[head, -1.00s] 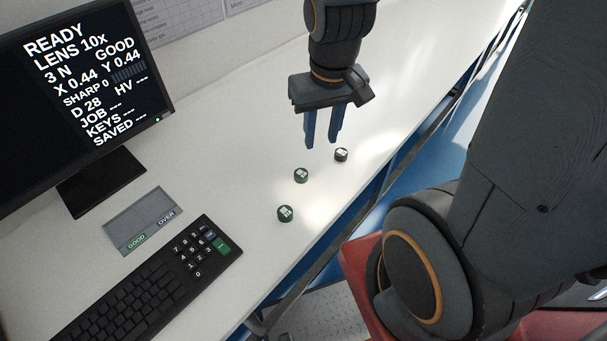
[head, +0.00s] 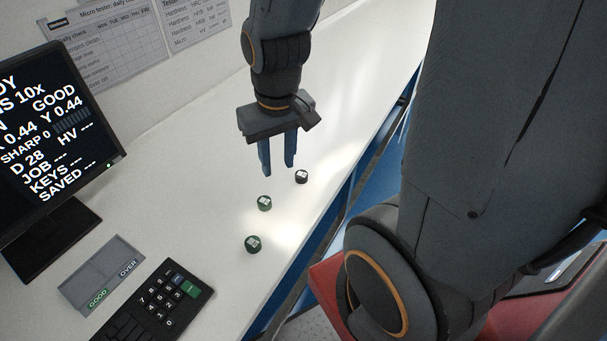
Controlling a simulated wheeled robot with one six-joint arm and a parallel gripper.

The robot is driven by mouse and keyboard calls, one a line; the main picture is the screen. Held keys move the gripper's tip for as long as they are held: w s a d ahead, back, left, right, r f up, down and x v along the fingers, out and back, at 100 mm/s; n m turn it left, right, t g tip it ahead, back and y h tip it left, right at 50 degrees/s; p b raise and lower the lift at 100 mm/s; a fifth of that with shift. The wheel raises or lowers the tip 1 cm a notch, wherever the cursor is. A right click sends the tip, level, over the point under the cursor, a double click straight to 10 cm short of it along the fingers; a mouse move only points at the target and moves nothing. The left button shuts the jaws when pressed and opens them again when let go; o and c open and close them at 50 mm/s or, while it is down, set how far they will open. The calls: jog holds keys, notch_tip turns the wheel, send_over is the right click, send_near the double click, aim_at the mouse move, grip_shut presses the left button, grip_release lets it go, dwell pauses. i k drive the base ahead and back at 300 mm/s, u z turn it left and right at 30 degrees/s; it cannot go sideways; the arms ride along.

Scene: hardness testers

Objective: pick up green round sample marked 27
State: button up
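Two green round samples stand on the white bench, one (head: 264,203) farther from me and one (head: 253,244) nearer the keyboard. Each has a pale label on top, too small to read, so I cannot tell which is marked 27. A dark round sample (head: 301,177) with a white label stands to their upper right. My gripper (head: 277,172) points down with its blue fingers apart and nothing between them. In the picture its tips are just above the farther green sample and left of the dark one, apart from both.
A monitor (head: 60,150) stands at the left. In front of it lie a grey tray (head: 85,272) marked GOOD and OVER and a black keyboard (head: 160,305). Charts (head: 110,45) hang on the wall. The white bench (head: 185,190) is clear between monitor and samples.

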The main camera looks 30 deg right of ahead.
aim_at(264, 204)
jog(key=k, duration=1.3)
jog(key=z, duration=0.9)
jog(key=i, duration=1.55)
jog(key=u, duration=0.85)
